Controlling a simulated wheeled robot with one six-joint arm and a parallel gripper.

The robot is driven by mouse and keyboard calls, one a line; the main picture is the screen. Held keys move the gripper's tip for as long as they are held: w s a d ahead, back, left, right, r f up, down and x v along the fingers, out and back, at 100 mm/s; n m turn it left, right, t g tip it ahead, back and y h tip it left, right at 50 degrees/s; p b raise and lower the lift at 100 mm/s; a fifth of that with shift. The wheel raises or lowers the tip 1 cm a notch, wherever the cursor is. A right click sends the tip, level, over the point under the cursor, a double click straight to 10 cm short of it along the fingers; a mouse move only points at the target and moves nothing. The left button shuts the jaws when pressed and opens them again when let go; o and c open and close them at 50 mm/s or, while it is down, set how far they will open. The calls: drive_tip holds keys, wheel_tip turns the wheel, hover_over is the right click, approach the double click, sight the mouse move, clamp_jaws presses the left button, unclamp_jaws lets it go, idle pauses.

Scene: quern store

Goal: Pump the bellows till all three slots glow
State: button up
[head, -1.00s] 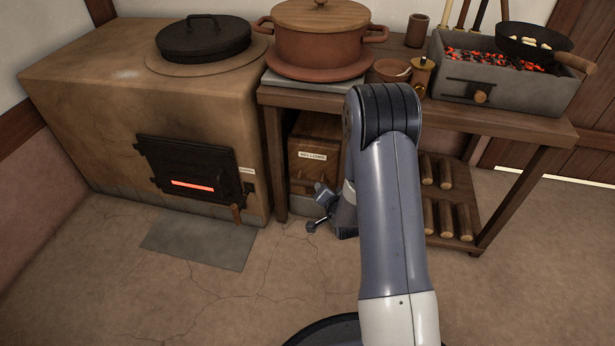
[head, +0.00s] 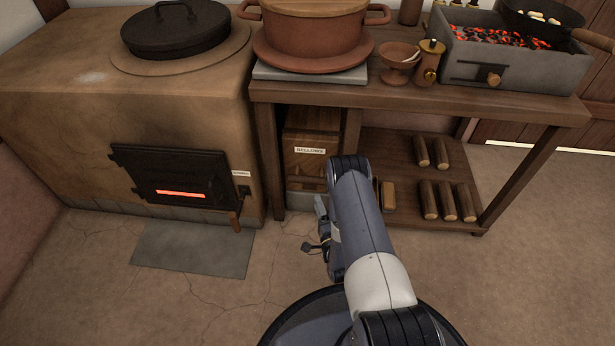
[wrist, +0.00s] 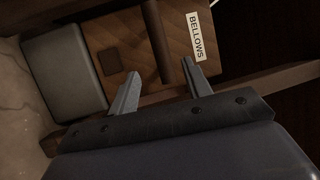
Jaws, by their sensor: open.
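The bellows (head: 306,143) is a wooden box labelled BELLOWS under the left end of the table, on a grey block. In the wrist view the bellows (wrist: 125,30) is close ahead, with a dark bar (wrist: 157,42) across its face, between my fingertips in the picture. My gripper (wrist: 160,80) is open and empty; I see no contact. In the head view my gripper (head: 314,225) is low in front of the bellows, partly hidden by my arm. The stove door (head: 172,176) shows one glowing orange slot (head: 182,193); I cannot make out other slots.
The clay stove (head: 60,120) stands left of the bellows, a grey floor slab (head: 194,248) before it. The wooden table (head: 420,98) carries a clay pot (head: 305,35) and a grey brazier (head: 520,62). Its lower shelf (head: 400,150) holds several logs. A table leg (head: 266,165) stands beside the bellows.

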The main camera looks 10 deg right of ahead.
sight(310, 180)
drive_tip(key=b+x, duration=0.3)
drive_tip(key=x, duration=0.7)
drive_tip(key=shift+w+r, duration=0.1)
drive_tip(key=shift+w, duration=0.2)
drive_tip(key=shift+c, duration=0.5)
clamp_jaws()
